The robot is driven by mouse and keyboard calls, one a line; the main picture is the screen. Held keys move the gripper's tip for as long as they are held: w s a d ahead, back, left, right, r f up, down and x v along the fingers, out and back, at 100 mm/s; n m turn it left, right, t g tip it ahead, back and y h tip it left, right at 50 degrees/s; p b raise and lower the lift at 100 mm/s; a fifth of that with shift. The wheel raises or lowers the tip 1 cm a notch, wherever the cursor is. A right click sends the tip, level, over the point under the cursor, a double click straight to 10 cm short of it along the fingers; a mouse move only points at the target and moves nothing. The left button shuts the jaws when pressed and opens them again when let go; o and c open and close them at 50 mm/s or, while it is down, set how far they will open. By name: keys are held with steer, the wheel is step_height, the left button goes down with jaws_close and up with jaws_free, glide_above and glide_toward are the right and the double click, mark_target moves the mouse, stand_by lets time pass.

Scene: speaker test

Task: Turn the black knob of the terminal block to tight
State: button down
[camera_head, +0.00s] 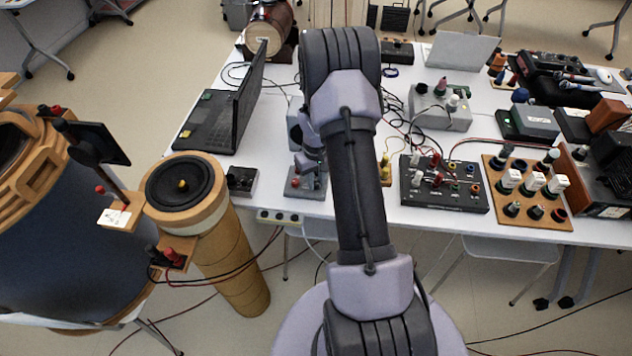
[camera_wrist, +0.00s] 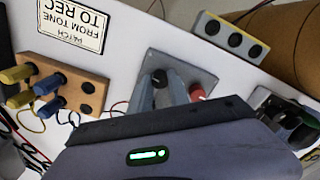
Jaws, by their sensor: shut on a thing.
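The terminal block is a grey plate (camera_wrist: 203,75) on the white table in the wrist view, with a black knob (camera_wrist: 159,77) and a red knob (camera_wrist: 196,91). My gripper (camera_wrist: 163,90) has its two grey fingers on either side of the black knob, shut on it. The red knob stands free just beside the fingers. In the head view the block (camera_head: 300,192) sits near the table's front edge under my gripper (camera_head: 309,165), and the black knob is hidden there. I cannot tell how tight the knob is.
A wooden block with yellow and blue plugs (camera_wrist: 58,82) and a printed card (camera_wrist: 72,22) lie near the block. A strip with dark sockets (camera_wrist: 231,38) is at the table edge. A laptop (camera_head: 220,118) and a speaker tube (camera_head: 228,262) stand left; a black panel (camera_head: 445,192) lies right.

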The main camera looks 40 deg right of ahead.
steer(key=m+b, duration=0.1)
steer(key=m, duration=0.3)
steer(key=shift+m, duration=0.3)
steer(key=m+b, duration=0.1)
steer(key=m, duration=0.3)
steer(key=shift+m+b, duration=0.3)
steer(key=shift+b, duration=0.1)
steer(key=m+b, duration=0.1)
steer(key=m, duration=0.3)
steer(key=shift+m, duration=0.3)
steer(key=m+b, duration=0.2)
steer(key=m, duration=0.2)
steer(key=m+b, duration=0.1)
steer(key=m, duration=0.3)
steer(key=m+b, duration=0.2)
steer(key=m, duration=0.2)
steer(key=shift+m, duration=0.3)
steer(key=m+b, duration=0.2)
steer(key=m, duration=0.2)
steer(key=shift+m+b, duration=0.6)
steer(key=shift+m, duration=1.2)
